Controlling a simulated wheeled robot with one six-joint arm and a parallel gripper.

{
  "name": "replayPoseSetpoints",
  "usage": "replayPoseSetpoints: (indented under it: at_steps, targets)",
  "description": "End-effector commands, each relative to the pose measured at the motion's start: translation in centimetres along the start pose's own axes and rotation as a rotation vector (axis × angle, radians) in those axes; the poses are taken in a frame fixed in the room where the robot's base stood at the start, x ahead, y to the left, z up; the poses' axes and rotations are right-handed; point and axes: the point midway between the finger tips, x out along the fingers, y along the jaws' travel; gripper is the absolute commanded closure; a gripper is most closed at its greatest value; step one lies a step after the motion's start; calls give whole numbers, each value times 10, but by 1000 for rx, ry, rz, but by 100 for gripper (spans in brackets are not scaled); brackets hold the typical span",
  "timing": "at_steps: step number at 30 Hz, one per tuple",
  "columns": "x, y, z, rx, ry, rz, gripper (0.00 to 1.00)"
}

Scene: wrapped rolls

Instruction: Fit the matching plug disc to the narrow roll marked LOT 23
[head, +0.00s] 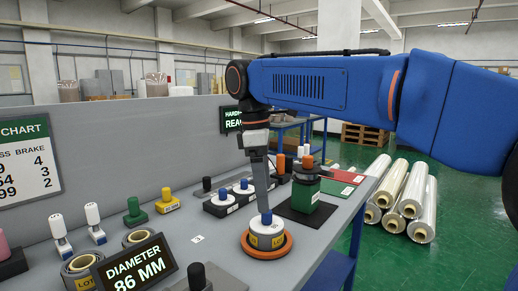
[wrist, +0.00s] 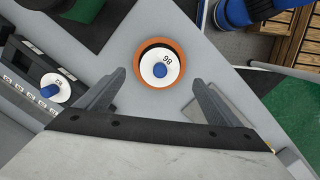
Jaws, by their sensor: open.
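A white plug disc with a blue knob (head: 267,234) sits in an orange ring (head: 285,250) on the grey bench. In the wrist view the disc (wrist: 162,56) carries a number reading 86 when turned over. My gripper (head: 265,208) points down above it; its open fingers (wrist: 158,80) flank the disc in the wrist view, with nothing between them in grip. The exact gap to the knob cannot be told. Two grey rolls with brown cores (head: 82,264) (head: 140,236) stand at the left; the near one's label begins LOT, its number unreadable. LOT 23 is not legible anywhere.
A display (head: 133,268) reads DIAMETER 86 MM. A black rack (head: 222,205) holds blue-knobbed discs, one also in the wrist view (wrist: 50,88). Wrapped rolls (head: 424,210) lie on the floor at right.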

Motion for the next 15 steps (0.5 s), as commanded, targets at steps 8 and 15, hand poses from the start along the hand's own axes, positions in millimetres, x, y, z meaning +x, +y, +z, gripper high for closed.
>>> replayPoseSetpoints:
  at_steps: [8,15]
  targets:
    - [-57,1,-1,-1,2,2,13]
    - [-93,0,-1,-1,1,2,13]
